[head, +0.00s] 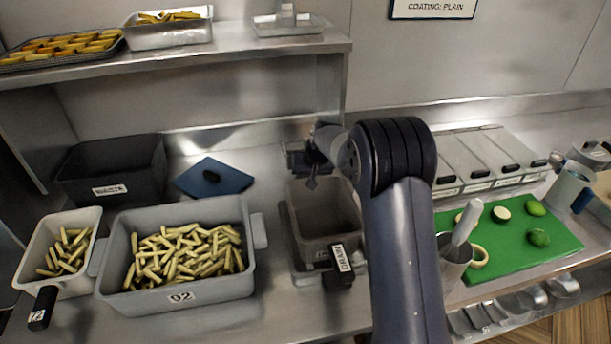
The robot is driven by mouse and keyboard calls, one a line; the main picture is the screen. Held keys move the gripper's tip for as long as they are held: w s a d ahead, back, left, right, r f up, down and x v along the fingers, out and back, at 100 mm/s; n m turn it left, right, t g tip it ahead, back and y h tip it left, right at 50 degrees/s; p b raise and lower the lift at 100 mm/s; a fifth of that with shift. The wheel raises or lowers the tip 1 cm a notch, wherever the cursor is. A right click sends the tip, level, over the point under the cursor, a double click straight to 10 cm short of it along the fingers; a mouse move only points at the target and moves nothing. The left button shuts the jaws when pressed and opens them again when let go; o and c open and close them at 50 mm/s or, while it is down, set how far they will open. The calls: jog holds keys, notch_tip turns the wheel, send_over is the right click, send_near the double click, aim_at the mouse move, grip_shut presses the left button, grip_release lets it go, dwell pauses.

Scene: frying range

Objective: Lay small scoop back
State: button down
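My gripper (311,182) is above the back edge of the grey drain container (322,215), partly hidden behind my own arm. Its fingertips are small and dark here, and I cannot tell whether they are open, shut or holding anything. No small scoop can be made out with certainty. A light-handled tool (466,222) stands tilted in a metal cup (453,262) at the left end of the green board. Its lower end is hidden in the cup, so I cannot tell whether it is a scoop.
The grey tub 02 (180,297) and a smaller pale basket (57,283) hold cut sticks. Lidded bins (475,155) stand behind the green board (520,250). An upper shelf (190,55) overhangs the left.

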jog(key=shift+f+b, duration=0.35)
dwell(0.4)
jog(key=c, duration=1.1)
grip_release()
jog(key=shift+c, duration=0.2)
jog(key=shift+r, duration=0.1)
jog(key=b+v, duration=0.1)
jog(key=v, duration=0.9)
jog(key=shift+r+b, duration=0.3)
jog(key=shift+f, duration=0.1)
